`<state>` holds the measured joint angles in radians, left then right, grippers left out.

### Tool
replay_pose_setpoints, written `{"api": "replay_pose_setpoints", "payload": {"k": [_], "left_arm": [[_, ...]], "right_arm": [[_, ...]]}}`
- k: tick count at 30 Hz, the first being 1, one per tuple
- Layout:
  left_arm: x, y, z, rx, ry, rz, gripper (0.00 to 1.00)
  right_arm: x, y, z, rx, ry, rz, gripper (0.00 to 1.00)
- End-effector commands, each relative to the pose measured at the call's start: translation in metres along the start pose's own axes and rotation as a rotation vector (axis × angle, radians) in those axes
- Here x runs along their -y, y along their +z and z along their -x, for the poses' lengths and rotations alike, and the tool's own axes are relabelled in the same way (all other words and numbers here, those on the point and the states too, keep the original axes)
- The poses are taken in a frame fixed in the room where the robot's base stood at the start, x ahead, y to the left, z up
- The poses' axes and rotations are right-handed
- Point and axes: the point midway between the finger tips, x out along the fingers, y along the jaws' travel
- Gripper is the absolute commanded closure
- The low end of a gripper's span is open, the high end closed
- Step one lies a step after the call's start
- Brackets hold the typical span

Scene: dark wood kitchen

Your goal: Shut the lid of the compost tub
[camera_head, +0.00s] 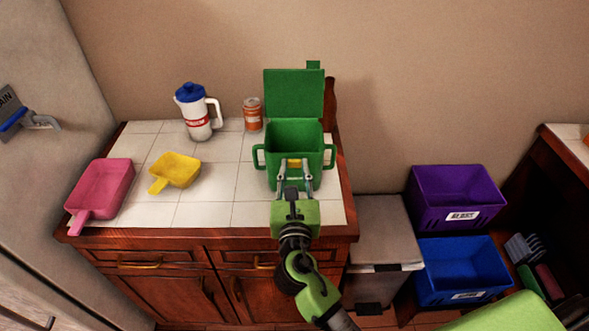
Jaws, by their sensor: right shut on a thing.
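The green compost tub (281,140) stands on the white tiled counter, near its right end. Its green lid (294,93) stands open and upright at the back of the tub, with a small tab on its top edge. My right gripper (295,183) is at the front of the tub, its two fingers pointing away from me. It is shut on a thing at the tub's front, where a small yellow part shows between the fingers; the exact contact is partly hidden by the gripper. My left gripper is not in view.
A yellow scoop (177,169), a pink scoop (103,187), a white jug with a blue lid (197,113) and an orange can (253,115) stand left of the tub. Purple (456,192) and blue (459,270) bins and a grey bin (383,234) are to the right.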

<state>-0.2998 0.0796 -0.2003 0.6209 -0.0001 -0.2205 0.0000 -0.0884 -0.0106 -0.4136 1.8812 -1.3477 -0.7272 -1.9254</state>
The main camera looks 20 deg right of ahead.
Motion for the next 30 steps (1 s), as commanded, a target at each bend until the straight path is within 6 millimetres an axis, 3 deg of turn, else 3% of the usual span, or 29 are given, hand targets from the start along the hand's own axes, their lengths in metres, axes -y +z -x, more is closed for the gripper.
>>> {"api": "replay_pose_setpoints", "payload": {"k": [3, 11, 12, 14, 25, 30], "left_arm": [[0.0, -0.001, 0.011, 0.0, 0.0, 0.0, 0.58], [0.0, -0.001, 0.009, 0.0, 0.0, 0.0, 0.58], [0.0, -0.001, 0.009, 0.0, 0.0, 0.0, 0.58], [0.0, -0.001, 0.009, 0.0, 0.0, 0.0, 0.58], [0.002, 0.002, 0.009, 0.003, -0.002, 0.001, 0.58], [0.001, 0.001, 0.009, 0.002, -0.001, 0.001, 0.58]], "right_arm": [[0.0, 0.003, -0.001, -0.002, 0.001, 0.003, 1.0], [0.0, 0.0, -0.002, 0.0, 0.0, 0.0, 1.0], [0.0, 0.0, -0.002, 0.0, 0.0, 0.0, 0.68], [0.0, 0.0, -0.002, 0.0, 0.0, 0.0, 0.58], [0.0, 0.0, 0.002, -0.001, 0.001, 0.0, 0.58], [0.0, -0.002, 0.024, -0.004, 0.002, 0.001, 0.58]]}}
